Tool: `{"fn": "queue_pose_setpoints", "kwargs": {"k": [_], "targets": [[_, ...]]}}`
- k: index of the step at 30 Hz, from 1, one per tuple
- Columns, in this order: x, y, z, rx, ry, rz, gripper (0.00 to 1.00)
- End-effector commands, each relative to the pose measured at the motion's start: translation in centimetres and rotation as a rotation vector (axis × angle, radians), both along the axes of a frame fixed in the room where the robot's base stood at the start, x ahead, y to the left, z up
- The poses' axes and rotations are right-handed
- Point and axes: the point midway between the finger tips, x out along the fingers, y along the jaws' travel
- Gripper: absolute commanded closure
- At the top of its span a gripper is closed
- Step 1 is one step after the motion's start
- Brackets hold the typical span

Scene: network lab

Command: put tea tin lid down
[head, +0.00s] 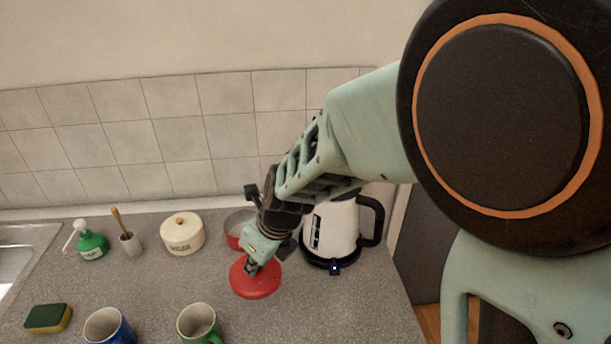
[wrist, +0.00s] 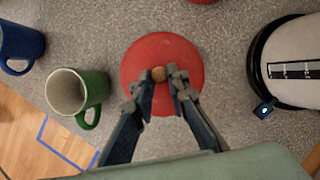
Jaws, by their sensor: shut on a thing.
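The tea tin lid is a flat red disc (head: 256,284) with a small wooden knob (wrist: 158,74). My gripper (head: 251,267) points down over the lid's middle, its fingers shut on the knob, as the wrist view also shows. The lid looks level; whether it touches the counter or hangs just above it I cannot tell. The red tin (head: 232,242) stands behind my gripper, open at the top and partly hidden by my arm. Only a sliver of red shows at the top edge of the wrist view.
A white kettle (head: 332,231) on a black base stands right of the lid. A green mug (head: 197,325) and a blue mug (head: 107,328) stand at front left. A cream lidded pot (head: 182,236) is at back left. Grey counter (head: 330,308) is clear at front right.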

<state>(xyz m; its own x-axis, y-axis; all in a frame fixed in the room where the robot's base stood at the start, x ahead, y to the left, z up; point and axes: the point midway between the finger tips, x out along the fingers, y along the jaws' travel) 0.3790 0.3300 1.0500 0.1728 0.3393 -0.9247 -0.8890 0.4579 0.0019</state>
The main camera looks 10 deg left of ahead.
Motion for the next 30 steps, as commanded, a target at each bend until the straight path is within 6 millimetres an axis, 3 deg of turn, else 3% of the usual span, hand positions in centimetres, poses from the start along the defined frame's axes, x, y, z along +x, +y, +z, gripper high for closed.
{"fn": "queue_pose_setpoints", "kwargs": {"k": [1,3,12,20,30], "targets": [[1.2,0.6,-1.4,-0.001,-0.002,-0.001,1.0],[1.6,0.8,-2.3,-0.001,0.0,0.001,1.0],[4.1,2.1,-5.2,0.0,-0.001,0.0,1.0],[4.7,2.5,-5.9,0.0,0.0,0.0,1.0],[5.2,2.8,-9.3,0.0,0.0,0.001,1.0]]}}
